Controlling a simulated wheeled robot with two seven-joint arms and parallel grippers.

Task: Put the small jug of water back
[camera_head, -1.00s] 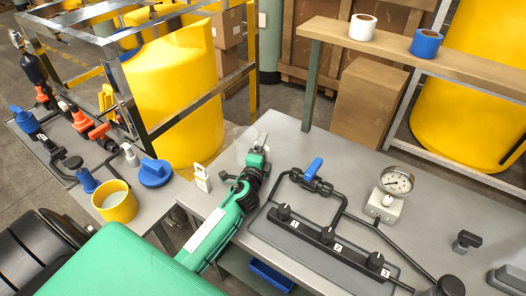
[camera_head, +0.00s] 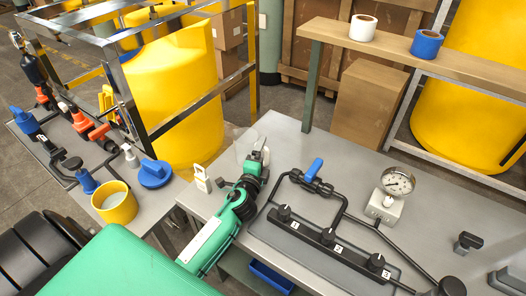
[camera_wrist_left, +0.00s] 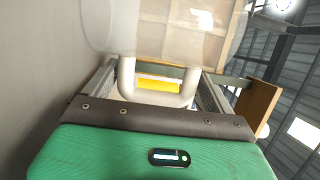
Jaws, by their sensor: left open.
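The small jug (camera_head: 244,142) is see-through and stands near the back left corner of the grey table, partly behind my left gripper. In the left wrist view the jug's clear body (camera_wrist_left: 160,32) fills the top, and its pale handle loop (camera_wrist_left: 187,92) lies between the two fingers. My left gripper (camera_head: 260,152) is at the jug's near right side in the head view. Its fingers (camera_wrist_left: 160,88) are apart, on either side of the handle, and do not visibly clamp it. Whether a finger touches the handle I cannot tell. My right gripper is not in view.
A small white bottle-like item (camera_head: 201,179) stands left of my left wrist. A yellow cup (camera_head: 116,203) and a blue cap (camera_head: 155,173) are farther left. The back middle is clear.

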